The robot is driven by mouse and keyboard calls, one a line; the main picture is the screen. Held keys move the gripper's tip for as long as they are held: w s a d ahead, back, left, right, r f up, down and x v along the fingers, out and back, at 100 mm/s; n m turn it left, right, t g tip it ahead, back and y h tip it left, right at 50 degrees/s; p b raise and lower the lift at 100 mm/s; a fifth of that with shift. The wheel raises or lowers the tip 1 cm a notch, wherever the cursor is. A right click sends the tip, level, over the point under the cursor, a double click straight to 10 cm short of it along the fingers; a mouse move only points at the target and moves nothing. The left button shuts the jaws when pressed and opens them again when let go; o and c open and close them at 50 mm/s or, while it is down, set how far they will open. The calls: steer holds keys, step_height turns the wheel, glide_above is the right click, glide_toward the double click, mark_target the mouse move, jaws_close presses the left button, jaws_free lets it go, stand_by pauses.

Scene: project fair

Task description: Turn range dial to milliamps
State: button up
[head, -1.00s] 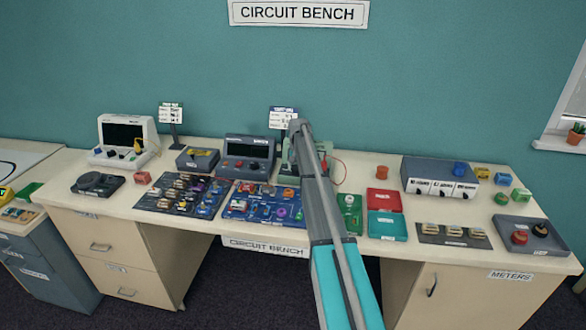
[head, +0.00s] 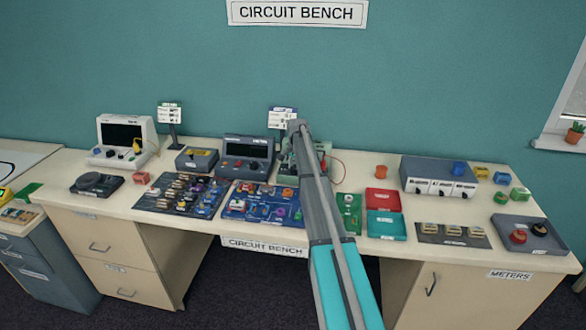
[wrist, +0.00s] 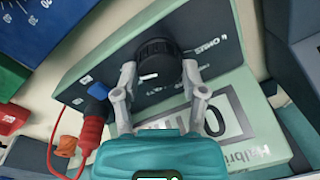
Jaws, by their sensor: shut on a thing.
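The range dial (wrist: 157,60) is a round black knob with a white pointer mark on the pale green multimeter (wrist: 190,92). My gripper (wrist: 158,76) is shut on the dial, one finger on each side of it, in the wrist view. The dial's white mark shows between the fingers. Some of the printing around the dial is hidden by the fingers. In the head view the multimeter (head: 287,164) stands at the back of the bench, and my arm hides the dial and gripper there.
A red lead (wrist: 92,128) and a blue plug (wrist: 98,90) sit by the meter's left side in the wrist view. A grey bench instrument (head: 247,155) stands left of the meter. Red (head: 383,199) and teal (head: 387,226) trays lie to the right.

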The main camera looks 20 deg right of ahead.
steer(key=shift+s+a, duration=0.1)
steer(key=shift+a, duration=0.1)
steer(key=o, duration=1.1)
steer(key=shift+o, duration=0.3)
steer(key=shift+d, duration=0.1)
steer(key=s+a+n, duration=0.2)
steer(key=s+a, duration=0.3)
steer(key=s, duration=0.1)
steer(key=s+a+n, duration=0.2)
steer(key=s+a, duration=0.4)
steer(key=s+a+n, duration=0.1)
steer(key=s+a, duration=0.5)
steer(key=shift+s+n, duration=0.4)
steer(key=s+a+n, duration=0.3)
steer(key=s+a, duration=0.3)
steer(key=s, duration=0.5)
steer(key=s+a+n, duration=0.4)
steer(key=s+a, duration=0.1)
steer(key=s, duration=0.6)
steer(key=shift+s+a+g, duration=0.3)
steer(key=shift+s+a, duration=0.05)
steer(key=shift+a, duration=0.05)
